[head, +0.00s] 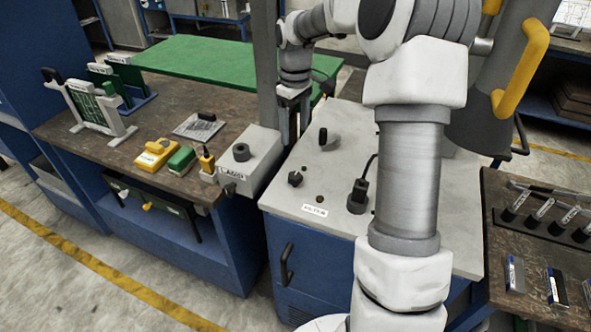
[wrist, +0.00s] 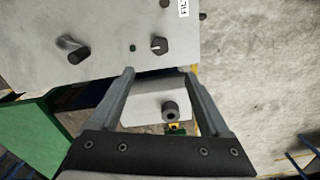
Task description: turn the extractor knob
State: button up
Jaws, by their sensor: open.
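A small black knob (head: 295,178) with a pale pointer mark sits on the light grey top of the cabinet labelled FILTER (head: 285,208). It also shows in the wrist view (wrist: 159,46), beyond my fingertips. No label reading extractor is legible. My gripper (wrist: 158,73) is open and empty.
A dark upright handle (head: 323,137) and a black plug with a cable (head: 358,195) stand on the cabinet top. The pale box (head: 262,165) borders its left edge. A yellow device (head: 155,153) and green board rack lie on the left bench.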

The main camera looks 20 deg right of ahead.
aim_at(295, 175)
notch_tip(295, 175, down, 15)
jog(key=shift+f+p, duration=0.1)
jog(key=shift+p, duration=0.2)
jog(key=shift+c, duration=0.3)
grip_shut()
